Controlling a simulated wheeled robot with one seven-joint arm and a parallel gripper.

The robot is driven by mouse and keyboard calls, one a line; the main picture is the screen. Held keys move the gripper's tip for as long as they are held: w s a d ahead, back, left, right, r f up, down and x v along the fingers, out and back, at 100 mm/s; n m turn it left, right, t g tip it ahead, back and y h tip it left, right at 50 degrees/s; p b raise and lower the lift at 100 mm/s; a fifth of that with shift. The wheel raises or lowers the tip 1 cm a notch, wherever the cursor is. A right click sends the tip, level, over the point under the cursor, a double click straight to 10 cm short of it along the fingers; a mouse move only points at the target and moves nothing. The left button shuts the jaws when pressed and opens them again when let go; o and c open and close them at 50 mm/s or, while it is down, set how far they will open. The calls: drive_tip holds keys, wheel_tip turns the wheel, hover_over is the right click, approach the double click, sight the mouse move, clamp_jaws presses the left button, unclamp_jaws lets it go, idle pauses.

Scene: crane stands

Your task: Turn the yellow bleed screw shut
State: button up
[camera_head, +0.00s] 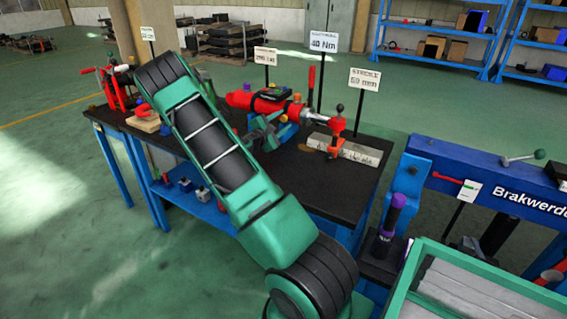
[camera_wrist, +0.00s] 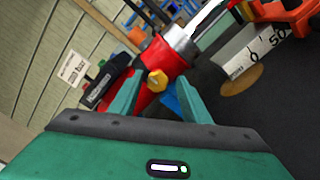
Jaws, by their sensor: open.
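The yellow bleed screw (camera_wrist: 156,80) sticks out from a red cylinder body (camera_wrist: 168,60) in the wrist view. In the head view, a small yellow spot (camera_head: 283,118) beside the red cylinder (camera_head: 262,104) looks like the same screw. My gripper (camera_wrist: 158,100) is open, with one green finger on each side of the screw in the wrist picture. The gap between them looks empty. I cannot tell how far the fingertips are from the screw. In the head view, my green arm hides part of the bench.
The dark bench top (camera_head: 310,178) carries a grey block (camera_head: 355,151) and a red stand on the right. Upright signs, including the stroke sign (camera_head: 364,79), rise behind and beside the cylinder. A blue press frame (camera_head: 480,175) stands right of the bench.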

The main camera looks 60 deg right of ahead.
drive_tip(key=n, duration=0.5)
drive_tip(key=shift+w+r+n, duration=0.15)
drive_tip(key=shift+n, duration=0.15)
drive_tip(key=n, duration=0.5)
drive_tip(key=shift+n, duration=0.3)
drive_tip(key=a, duration=1.1)
drive_tip(key=s+a+r+m+g+y, duration=0.15)
drive_tip(key=s+m+g+y, duration=0.3)
drive_tip(key=s+m, duration=0.65)
drive_tip(key=s+a+m+t+y, duration=0.1)
drive_tip(key=s+a+m+y, duration=0.6)
drive_tip(key=a, duration=0.4)
drive_tip(key=shift+s+a+m, duration=0.35)
drive_tip(key=shift+s+m, duration=0.4)
drive_tip(key=shift+m, duration=0.15)
drive_tip(key=shift+a+y, duration=0.1)
drive_tip(key=shift+y, duration=0.15)
drive_tip(key=s+a+r+m+t+y, duration=0.1)
drive_tip(key=s+a+r+m+y, duration=0.1)
drive_tip(key=s+a, duration=0.3)
drive_tip(key=s+a+r+m+t+y, duration=0.1)
drive_tip(key=s+a+m+y, duration=0.2)
drive_tip(key=a, duration=0.9)
drive_tip(key=shift+s+a+r+m+y, duration=0.35)
drive_tip(key=shift+s+y, duration=0.25)
drive_tip(key=shift+s, duration=0.25)
drive_tip(key=shift+d, duration=0.1)
